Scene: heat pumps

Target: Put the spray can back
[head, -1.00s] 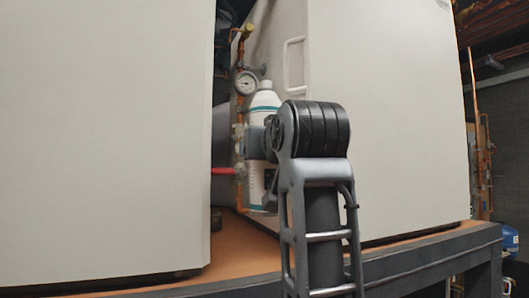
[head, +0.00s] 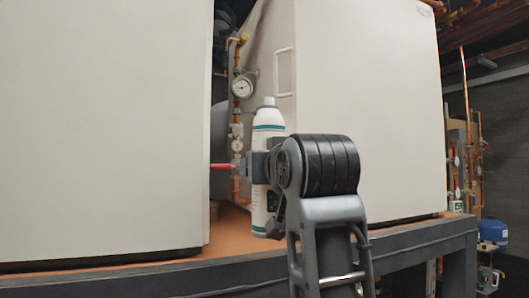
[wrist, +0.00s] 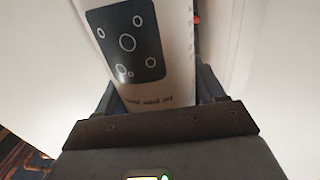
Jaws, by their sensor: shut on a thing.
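The spray can (head: 268,128) is white with teal bands and a white cap. It stands upright in the head view, in the gap between two large pale cabinets. My gripper (head: 262,167) is shut on it around its middle. In the wrist view the can (wrist: 170,55) fills the space between the two fingers, showing a dark label panel with circles. The fingers of my gripper (wrist: 160,95) show at both sides of it. The can's base is near the orange bench top (head: 225,222); I cannot tell whether it touches.
The left cabinet (head: 105,130) and the right cabinet (head: 370,100) stand close on either side. Behind the can is a copper pipe with a gauge (head: 242,88) and a red valve handle (head: 221,167). The bench's grey front edge (head: 410,245) runs below.

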